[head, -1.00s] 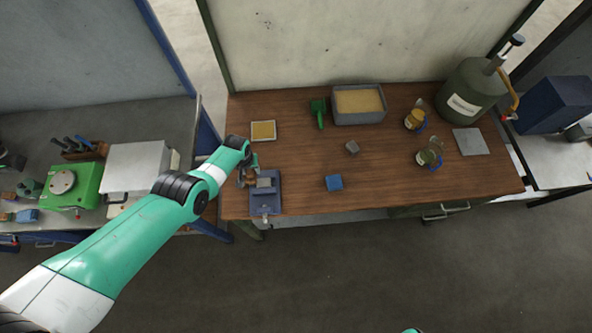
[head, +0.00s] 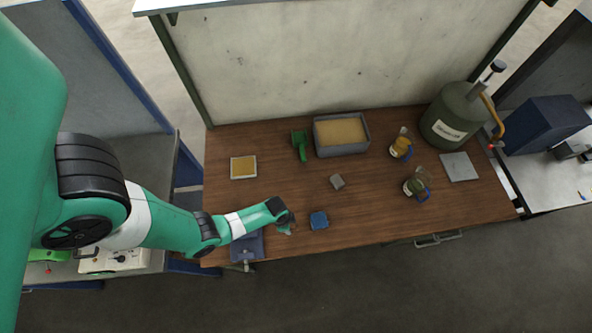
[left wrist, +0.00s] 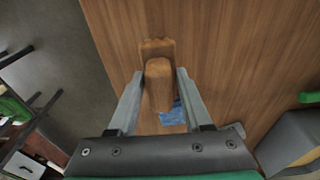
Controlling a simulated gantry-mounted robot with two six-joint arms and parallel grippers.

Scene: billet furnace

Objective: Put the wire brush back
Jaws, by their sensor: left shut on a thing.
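The wire brush (left wrist: 158,85) shows in the left wrist view as a brown wooden piece between my left gripper's fingers, with another wooden part beyond it. Its bristles are hidden. My left gripper (head: 287,227) is shut on the brush, over the front of the wooden table, just left of a blue block (head: 319,220). In the left wrist view, a blue thing (left wrist: 176,114) shows partly behind the brush. Whether the brush touches the table I cannot tell. My right gripper is not in view.
A blue vise (head: 247,248) sits at the table's front left, partly under my left arm. A yellow-filled tray (head: 243,167), green tool (head: 300,146), sand box (head: 341,136), small grey block (head: 337,182), jars (head: 402,146) and grey plate (head: 460,167) stand farther back.

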